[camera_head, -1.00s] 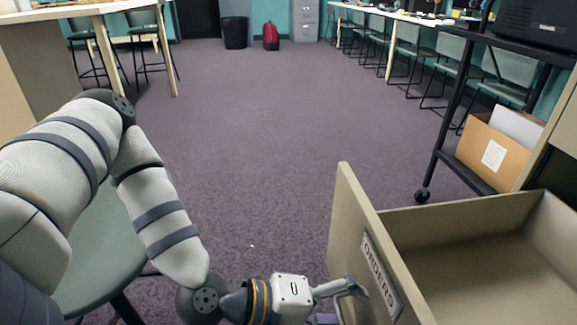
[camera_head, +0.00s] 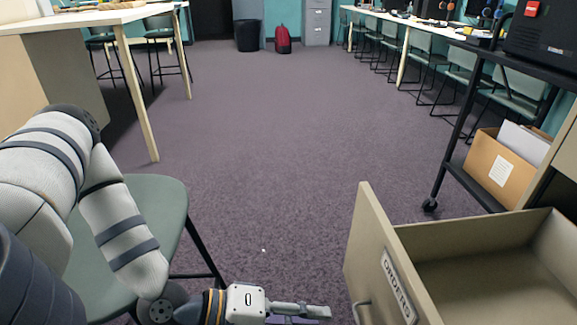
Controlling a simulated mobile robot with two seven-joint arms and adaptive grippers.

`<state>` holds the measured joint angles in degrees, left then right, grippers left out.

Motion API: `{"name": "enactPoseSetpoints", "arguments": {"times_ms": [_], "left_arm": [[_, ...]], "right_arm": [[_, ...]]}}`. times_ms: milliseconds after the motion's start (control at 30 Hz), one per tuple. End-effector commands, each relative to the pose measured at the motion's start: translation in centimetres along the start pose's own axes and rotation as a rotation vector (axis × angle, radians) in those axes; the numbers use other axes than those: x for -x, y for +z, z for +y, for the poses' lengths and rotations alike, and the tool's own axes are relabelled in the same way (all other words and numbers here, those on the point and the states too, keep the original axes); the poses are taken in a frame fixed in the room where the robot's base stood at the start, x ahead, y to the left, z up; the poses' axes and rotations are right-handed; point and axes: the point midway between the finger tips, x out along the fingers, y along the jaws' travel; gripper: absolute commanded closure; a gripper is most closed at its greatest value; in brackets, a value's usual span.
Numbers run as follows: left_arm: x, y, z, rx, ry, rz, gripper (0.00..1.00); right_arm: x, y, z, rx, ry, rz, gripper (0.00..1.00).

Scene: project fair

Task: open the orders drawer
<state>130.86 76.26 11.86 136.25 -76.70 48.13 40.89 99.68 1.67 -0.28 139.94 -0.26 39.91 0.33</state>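The orders drawer (camera_head: 470,243) stands pulled out at the lower right, and the visible part of its inside is empty. Its tan front panel carries a label reading ORDERS (camera_head: 399,287). My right gripper is not in view.
A green chair (camera_head: 172,195) stands beside my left arm. A black wheeled cart (camera_head: 462,150) with a box of papers (camera_head: 497,167) stands behind the drawer. A pale table (camera_head: 90,17) is at the upper left. The carpet in the middle is clear.

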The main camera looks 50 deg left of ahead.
Motion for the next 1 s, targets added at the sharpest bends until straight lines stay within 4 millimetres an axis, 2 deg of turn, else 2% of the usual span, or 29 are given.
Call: {"name": "enactPoseSetpoints", "arguments": {"times_ms": [200,333,1000], "left_arm": [[2.1,-0.2,-0.3,-0.002,-0.005,0.005,0.72],[2.8,-0.1,-0.6,-0.003,-0.005,0.003,0.72],[2.8,0.1,-0.9,-0.001,-0.014,-0.004,0.72]], "right_arm": [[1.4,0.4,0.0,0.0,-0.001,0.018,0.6],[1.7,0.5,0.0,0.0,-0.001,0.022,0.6],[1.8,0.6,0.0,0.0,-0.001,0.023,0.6]]}}
